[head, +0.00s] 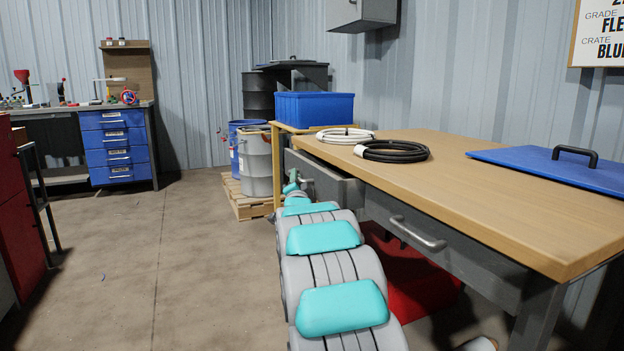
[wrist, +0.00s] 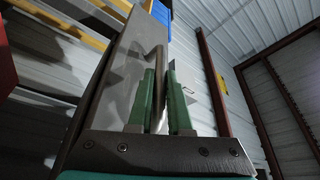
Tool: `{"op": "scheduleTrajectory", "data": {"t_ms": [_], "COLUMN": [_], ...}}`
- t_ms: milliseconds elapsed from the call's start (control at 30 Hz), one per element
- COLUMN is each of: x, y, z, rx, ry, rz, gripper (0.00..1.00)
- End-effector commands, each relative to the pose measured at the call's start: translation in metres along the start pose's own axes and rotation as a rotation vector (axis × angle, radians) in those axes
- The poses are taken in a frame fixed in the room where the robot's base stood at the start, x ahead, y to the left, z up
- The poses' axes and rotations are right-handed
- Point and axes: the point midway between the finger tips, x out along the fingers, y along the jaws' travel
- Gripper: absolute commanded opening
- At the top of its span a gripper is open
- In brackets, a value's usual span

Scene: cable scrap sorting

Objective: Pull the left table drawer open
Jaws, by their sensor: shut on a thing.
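The left table drawer (head: 338,187) is a grey drawer under the far end of the wooden-topped table (head: 480,190). It appears to stand out partway from under the tabletop. My gripper (head: 297,184) is at its front, small and partly hidden behind my own arm links. In the wrist view, the green fingers of my gripper (wrist: 160,85) are shut around the metal bar handle (wrist: 158,62), on the grey drawer front (wrist: 128,70). The drawer's inside cannot be made out.
The right drawer's handle (head: 418,234) sticks out nearer me, and that drawer is closed. A red crate (head: 425,285) is under the table. Black cable (head: 392,151) and white cable (head: 345,135) coils and a blue lid (head: 555,170) lie on top. Floor to the left is clear.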

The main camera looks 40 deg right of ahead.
Motion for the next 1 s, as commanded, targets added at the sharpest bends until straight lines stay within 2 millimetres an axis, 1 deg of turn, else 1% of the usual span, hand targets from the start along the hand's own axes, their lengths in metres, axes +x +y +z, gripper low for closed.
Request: {"op": "scheduleTrajectory", "data": {"t_ms": [33,100,600,800,1000], "x": [-0.005,-0.012,-0.056,-0.071,-0.082], "y": [-0.009,-0.021,-0.099,-0.124,-0.141], "z": [0.015,0.03,0.137,0.172,0.199], "rx": [0.002,0.002,-0.001,-0.001,-0.003], "ry": [-0.007,-0.008,-0.01,-0.007,-0.008], "rz": [-0.001,-0.002,0.0,0.001,0.002], "gripper": [0.0,0.0,0.0,0.0,0.0]}}
